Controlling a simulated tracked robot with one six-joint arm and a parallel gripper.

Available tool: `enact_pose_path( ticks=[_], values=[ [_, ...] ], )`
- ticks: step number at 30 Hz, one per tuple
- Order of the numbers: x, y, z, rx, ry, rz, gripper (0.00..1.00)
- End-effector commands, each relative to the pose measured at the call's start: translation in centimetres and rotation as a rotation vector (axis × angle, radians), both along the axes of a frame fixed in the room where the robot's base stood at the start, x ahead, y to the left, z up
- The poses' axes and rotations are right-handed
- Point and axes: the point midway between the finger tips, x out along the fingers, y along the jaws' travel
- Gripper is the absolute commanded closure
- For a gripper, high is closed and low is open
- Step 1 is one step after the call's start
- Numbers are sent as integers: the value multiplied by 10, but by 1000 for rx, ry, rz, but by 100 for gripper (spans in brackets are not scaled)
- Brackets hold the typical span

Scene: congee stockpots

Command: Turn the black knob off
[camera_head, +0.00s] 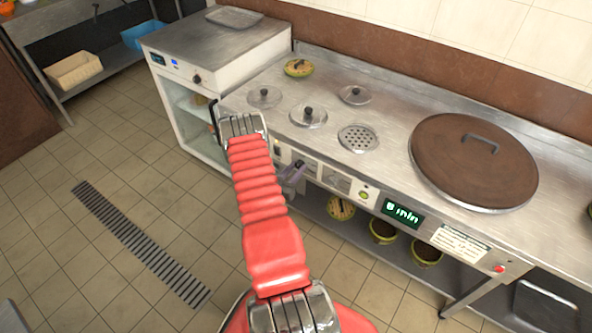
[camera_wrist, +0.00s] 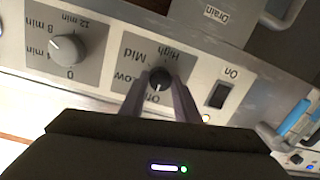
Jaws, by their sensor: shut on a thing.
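The black knob (camera_wrist: 159,76) is on a grey dial plate (camera_wrist: 133,50) marked Off, Low, Mid and High, which appears upside down in the wrist view. My gripper (camera_wrist: 160,87) is shut on the knob, one finger on each side. A small pale mark shows on the knob's lower side, near the Off lettering; its exact setting is hard to tell. In the head view my gripper (camera_head: 292,172) is at the front panel of the steel counter (camera_head: 400,130), and the knob is hidden behind it.
In the wrist view, a grey timer knob (camera_wrist: 66,48) is left of the black knob and a black On switch (camera_wrist: 220,95) is right. A large brown lid (camera_head: 465,165) covers the pot on the counter. Bowls (camera_head: 384,231) stand on the shelf below.

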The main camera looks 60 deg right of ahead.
Motion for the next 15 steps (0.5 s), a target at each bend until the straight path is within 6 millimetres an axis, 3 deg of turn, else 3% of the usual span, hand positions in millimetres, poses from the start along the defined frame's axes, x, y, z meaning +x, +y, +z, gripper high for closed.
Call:
enact_pose_path(
  ticks=[14, 15],
  values=[
    [1, 1, -2, 8, 23, 3, 94],
    [1, 1, -2, 8, 23, 3, 70]
  ],
)
